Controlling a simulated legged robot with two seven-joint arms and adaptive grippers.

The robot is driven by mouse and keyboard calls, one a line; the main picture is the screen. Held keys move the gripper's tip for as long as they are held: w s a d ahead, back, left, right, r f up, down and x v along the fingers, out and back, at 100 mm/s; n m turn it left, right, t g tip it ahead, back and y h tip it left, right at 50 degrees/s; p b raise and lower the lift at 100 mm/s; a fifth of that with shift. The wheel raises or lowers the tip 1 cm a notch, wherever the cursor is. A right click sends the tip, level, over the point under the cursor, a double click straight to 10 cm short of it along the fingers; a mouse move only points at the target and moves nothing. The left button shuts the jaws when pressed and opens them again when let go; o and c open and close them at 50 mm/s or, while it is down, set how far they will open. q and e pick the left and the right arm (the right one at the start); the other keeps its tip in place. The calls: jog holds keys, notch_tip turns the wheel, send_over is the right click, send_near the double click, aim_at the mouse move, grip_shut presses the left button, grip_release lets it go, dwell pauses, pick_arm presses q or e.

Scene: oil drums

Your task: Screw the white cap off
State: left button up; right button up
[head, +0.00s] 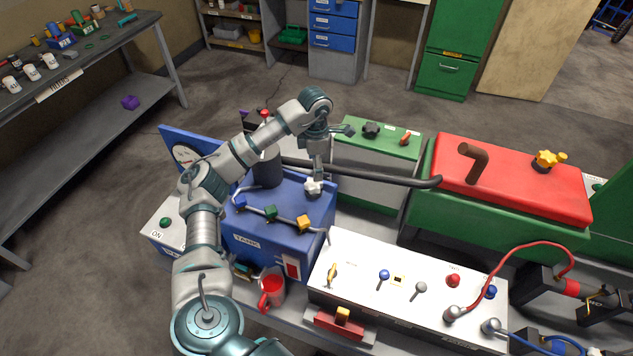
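The white cap (313,187) sits on top of the blue tank box (270,222), near its right back corner. It is a small knob-like shape. My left arm comes in from the bottom left, and its gripper (320,166) points down directly above the cap. The fingertips are at or very near the cap; I cannot tell whether they touch it, and the finger gap is not clear. My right gripper is not in view.
Blue, green and yellow valves (270,212) sit on a pipe across the tank. A dark pipe (380,174) runs right behind the cap. A red mug (271,290) stands in front. A white control panel (410,285) and a red-topped box (510,180) are to the right.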

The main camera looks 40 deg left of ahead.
aim_at(316, 183)
pick_arm(q)
jog(key=f, duration=0.6)
jog(key=shift+s+d+f, duration=0.25)
jog(key=shift+d+f, duration=0.1)
jog(key=shift+d, duration=0.05)
jog(key=shift+w+d+f, duration=0.1)
jog(key=shift+d+f, duration=0.1)
jog(key=shift+f, duration=0.1)
jog(key=shift+a, duration=0.3)
jog(key=shift+c, duration=0.5)
jog(key=shift+a+f, duration=0.2)
jog(key=shift+a, duration=0.15)
jog(key=c, duration=0.8)
jog(key=shift+r, duration=0.1)
jog(key=shift+c, duration=1.4)
jog(key=shift+d+r, duration=0.1)
jog(key=shift+d, duration=0.25)
jog(key=shift+c, duration=0.2)
